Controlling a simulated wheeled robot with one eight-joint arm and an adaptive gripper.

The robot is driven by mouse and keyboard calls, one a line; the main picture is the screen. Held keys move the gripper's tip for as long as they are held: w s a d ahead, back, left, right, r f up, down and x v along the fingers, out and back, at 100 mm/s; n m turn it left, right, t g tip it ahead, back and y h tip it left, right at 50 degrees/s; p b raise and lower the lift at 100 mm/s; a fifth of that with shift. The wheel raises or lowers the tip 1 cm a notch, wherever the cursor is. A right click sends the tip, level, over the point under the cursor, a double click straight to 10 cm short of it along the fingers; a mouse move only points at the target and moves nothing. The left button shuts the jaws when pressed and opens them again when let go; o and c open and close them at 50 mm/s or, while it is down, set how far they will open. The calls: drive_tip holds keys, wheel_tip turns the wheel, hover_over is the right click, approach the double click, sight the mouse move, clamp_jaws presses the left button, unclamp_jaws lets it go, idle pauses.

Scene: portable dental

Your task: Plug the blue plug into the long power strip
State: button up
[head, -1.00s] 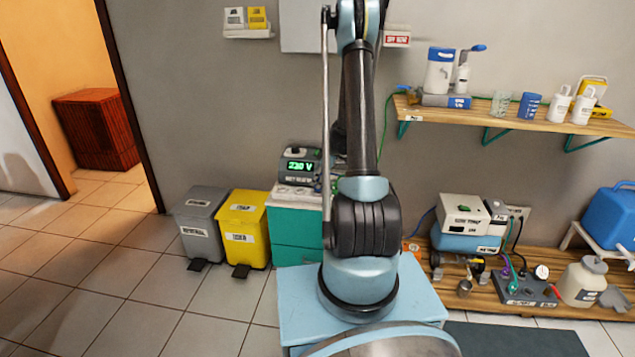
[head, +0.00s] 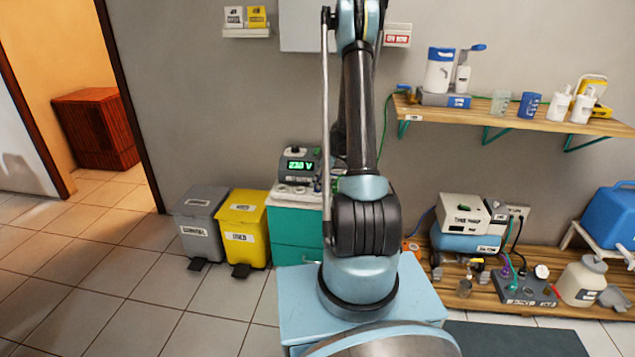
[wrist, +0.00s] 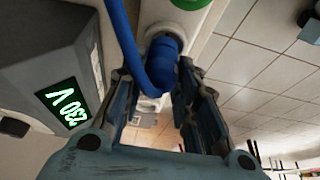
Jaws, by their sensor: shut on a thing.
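The blue plug (wrist: 163,62) is between the fingers of my gripper (wrist: 160,85) in the wrist view, with its thick blue cable (wrist: 127,40) running up to the left. My gripper is shut on the plug. The plug's far end is against or very close to a white power strip (wrist: 166,16); I cannot tell whether its pins are in a socket. In the head view, a white strip (head: 296,190) lies on top of the teal cabinet, partly behind my arm. My gripper and the blue plug are hidden there.
A grey voltage unit (head: 298,165) reading about 230 V stands close behind the strip; it also shows at left in the wrist view (wrist: 45,60). The teal cabinet (head: 296,232) stands beside a yellow bin (head: 243,225). A wall shelf (head: 500,118) holds bottles at right.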

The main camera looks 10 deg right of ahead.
drive_tip(key=shift+f, duration=0.6)
idle(0.3)
drive_tip(key=o, duration=1.1)
drive_tip(key=shift+o, duration=0.2)
